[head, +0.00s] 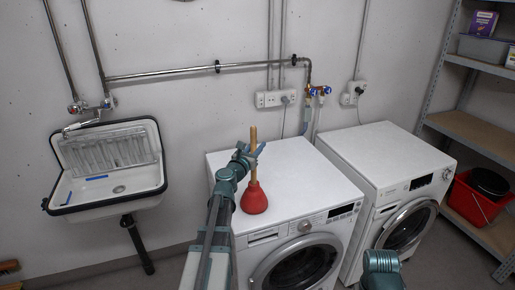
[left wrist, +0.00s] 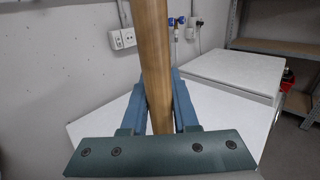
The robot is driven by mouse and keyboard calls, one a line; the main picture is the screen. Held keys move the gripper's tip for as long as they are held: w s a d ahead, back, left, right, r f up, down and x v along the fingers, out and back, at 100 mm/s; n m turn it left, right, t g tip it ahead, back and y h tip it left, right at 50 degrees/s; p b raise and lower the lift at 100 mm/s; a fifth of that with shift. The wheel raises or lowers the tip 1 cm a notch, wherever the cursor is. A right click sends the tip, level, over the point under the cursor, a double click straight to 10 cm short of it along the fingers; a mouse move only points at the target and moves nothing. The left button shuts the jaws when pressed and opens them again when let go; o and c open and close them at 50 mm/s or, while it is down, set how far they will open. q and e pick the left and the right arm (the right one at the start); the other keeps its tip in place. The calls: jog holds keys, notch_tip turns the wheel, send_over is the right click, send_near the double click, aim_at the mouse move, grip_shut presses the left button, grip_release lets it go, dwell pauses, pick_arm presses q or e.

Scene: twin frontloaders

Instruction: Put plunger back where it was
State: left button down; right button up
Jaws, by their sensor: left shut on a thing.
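The plunger has a red rubber cup (head: 254,199) and a wooden handle (head: 253,135). My left gripper (head: 255,155) is shut on the wooden handle, around its middle. The handle runs upright between the two blue fingers in the left wrist view (left wrist: 154,70). The red cup hangs below the gripper, over the front part of the left washing machine's white top (head: 285,170). I cannot tell whether the cup touches that top. A teal part of my right arm shows at the bottom right, but its fingers are not visible.
A second washing machine (head: 385,155) stands to the right. A wall sink (head: 110,185) hangs at the left. A metal shelf (head: 465,125) with a red bucket (head: 475,205) stands at the far right. Pipes run along the wall. Most of both machine tops is clear.

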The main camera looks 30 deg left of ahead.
pick_arm(q)
jog(key=shift+f, duration=0.15)
jog(key=c, duration=0.7)
grip_release()
jog(key=s, duration=0.8)
jog(key=s+d, duration=0.1)
jog(key=s, duration=0.3)
